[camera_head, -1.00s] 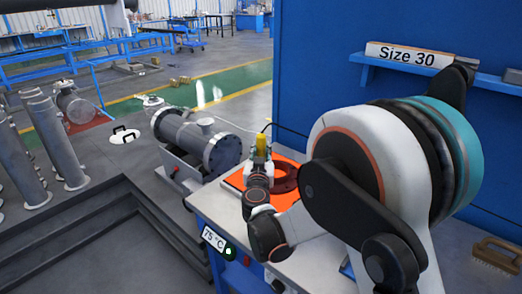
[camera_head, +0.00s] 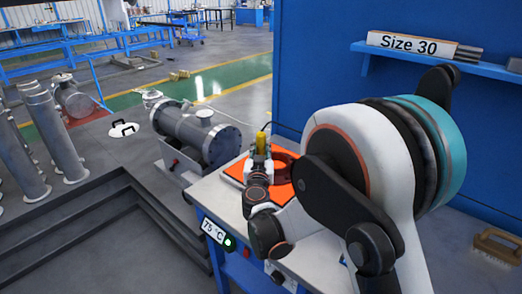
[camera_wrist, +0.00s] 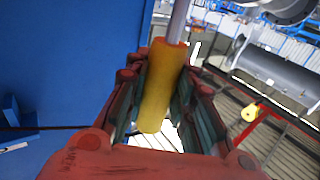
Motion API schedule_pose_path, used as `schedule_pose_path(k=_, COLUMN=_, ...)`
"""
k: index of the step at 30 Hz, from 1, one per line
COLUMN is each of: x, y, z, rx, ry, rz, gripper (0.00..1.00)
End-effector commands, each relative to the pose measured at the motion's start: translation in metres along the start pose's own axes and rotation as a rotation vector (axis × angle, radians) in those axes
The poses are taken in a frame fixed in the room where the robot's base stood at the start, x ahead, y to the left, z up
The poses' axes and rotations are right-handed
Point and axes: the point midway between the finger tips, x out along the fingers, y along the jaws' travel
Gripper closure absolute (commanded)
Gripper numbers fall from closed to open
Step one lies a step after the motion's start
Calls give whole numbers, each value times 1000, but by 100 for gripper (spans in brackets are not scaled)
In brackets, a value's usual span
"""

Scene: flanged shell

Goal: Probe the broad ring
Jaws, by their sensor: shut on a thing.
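My gripper (camera_head: 258,168) is above the orange mat on the bench, in the head view. It is shut on a probe with a yellow handle (camera_head: 261,142). In the wrist view the yellow handle (camera_wrist: 158,92) sits between the red-and-dark fingers (camera_wrist: 165,75), and its grey metal rod (camera_wrist: 178,22) runs out past them. I cannot tell whether the probe touches the ring.
A bench (camera_head: 217,196) with a "75 °C" display (camera_head: 213,230) carries the mat. A grey flanged shell (camera_head: 197,133) lies left of it. A blue wall with a shelf holding a "Size 30" box (camera_head: 410,44) stands behind. A brush (camera_head: 497,248) lies at the right.

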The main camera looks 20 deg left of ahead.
Motion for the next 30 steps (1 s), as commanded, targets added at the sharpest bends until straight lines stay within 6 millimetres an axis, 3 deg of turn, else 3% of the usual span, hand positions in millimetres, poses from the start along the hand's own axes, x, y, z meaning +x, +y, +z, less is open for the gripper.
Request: schedule_pose_path(k=30, x=0, y=0, z=12, rx=0, ry=0, rz=0, gripper=100)
